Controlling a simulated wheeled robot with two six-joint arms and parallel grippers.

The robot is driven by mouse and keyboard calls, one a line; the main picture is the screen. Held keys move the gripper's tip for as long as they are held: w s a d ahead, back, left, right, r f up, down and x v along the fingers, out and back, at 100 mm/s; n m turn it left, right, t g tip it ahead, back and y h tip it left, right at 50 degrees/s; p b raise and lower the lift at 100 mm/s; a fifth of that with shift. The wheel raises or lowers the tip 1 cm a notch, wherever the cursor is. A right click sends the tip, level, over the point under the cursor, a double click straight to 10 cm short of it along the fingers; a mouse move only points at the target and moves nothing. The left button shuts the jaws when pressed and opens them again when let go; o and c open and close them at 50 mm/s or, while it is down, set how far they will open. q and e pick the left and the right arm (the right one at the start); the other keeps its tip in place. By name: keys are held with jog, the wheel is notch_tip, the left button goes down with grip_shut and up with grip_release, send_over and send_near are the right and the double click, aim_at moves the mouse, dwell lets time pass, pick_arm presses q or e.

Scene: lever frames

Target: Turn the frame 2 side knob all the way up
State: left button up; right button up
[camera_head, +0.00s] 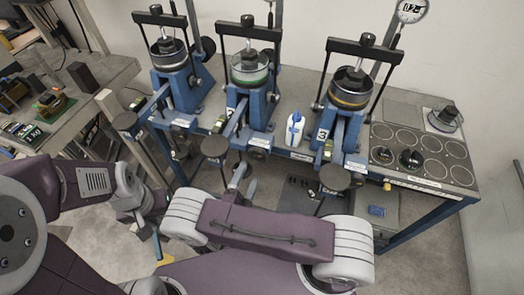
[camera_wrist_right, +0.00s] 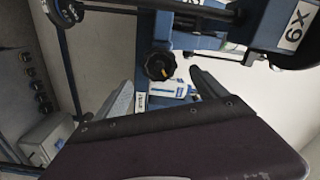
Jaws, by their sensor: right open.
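Three blue lever frames stand on the bench. A dark knob (camera_head: 258,154) at the foot of the middle frame in the head view looks like the same one. My right gripper (camera_wrist_right: 161,82) is open and empty, apart from the knob; its fingers also show below the middle frame in the head view (camera_head: 241,178).
A white and blue bottle (camera_head: 295,127) stands between the middle and right frames (camera_head: 348,95). Round black lever-end pans (camera_head: 215,146) and (camera_head: 335,177) jut out in front of the bench. A side table (camera_head: 60,115) stands at left.

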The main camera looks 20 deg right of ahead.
aim_at(256, 157)
jog(key=x, duration=0.9)
jog(key=shift+w+d, duration=0.1)
jog(key=shift+w+f, duration=0.1)
grip_shut()
jog(key=shift+w+d, duration=0.1)
